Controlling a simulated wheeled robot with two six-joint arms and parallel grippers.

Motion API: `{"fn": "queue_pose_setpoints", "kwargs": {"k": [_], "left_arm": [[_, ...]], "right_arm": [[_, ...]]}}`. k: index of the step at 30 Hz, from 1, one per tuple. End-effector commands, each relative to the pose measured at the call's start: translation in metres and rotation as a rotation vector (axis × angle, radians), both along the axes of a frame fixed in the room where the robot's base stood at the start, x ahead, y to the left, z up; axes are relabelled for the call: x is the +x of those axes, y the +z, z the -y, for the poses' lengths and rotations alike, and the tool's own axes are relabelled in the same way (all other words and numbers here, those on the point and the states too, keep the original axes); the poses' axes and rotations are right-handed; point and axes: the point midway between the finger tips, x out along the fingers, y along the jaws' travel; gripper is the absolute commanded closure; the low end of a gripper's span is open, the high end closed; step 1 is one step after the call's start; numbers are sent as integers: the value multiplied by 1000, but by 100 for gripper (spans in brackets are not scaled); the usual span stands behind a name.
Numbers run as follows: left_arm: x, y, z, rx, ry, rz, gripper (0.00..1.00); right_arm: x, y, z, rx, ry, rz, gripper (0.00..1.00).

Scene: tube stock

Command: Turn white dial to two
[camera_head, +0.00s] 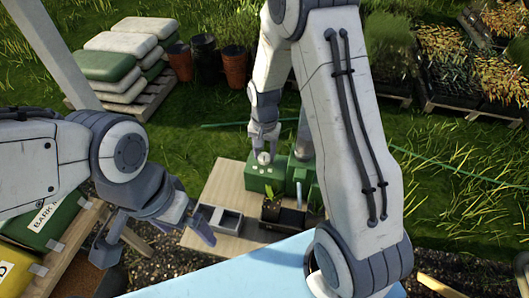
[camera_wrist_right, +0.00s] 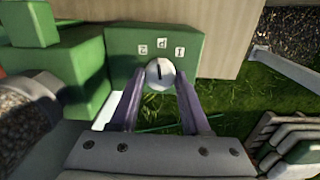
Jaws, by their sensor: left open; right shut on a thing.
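The white dial (camera_wrist_right: 160,74) sits on a green box (camera_wrist_right: 120,42). A dark line on its face points up in the right wrist view, toward the middle of several small white labels (camera_wrist_right: 162,43). The left label looks like a 2 and the right one like a 1; the middle one is hard to read. My right gripper (camera_wrist_right: 158,88) has a finger on each side of the dial and is shut on it. The dial (camera_head: 263,158) also shows under that gripper in the head view. My left gripper (camera_head: 155,238) is open and empty, left of the wooden table.
The wooden table (camera_head: 222,180) also holds a grey tray (camera_head: 228,220) and a dark planter (camera_head: 290,217) with small plants. A blue surface (camera_head: 255,272) is in front. Stacked bags (camera_head: 108,65) and pots (camera_head: 205,52) stand behind on grass.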

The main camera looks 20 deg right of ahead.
Motion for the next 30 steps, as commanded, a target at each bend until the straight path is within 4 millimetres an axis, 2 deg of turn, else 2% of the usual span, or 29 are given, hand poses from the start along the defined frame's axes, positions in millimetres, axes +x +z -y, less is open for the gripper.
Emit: {"fn": "queue_pose_setpoints", "kwargs": {"k": [15, 30], "left_arm": [[0, 3, 0, 0, 0, 0, 0], [0, 3, 0, 0, 0, 0, 0]], "right_arm": [[2, 1, -1, 0, 440, 4, 100], [2, 1, -2, -1, 611, 5, 100]]}}
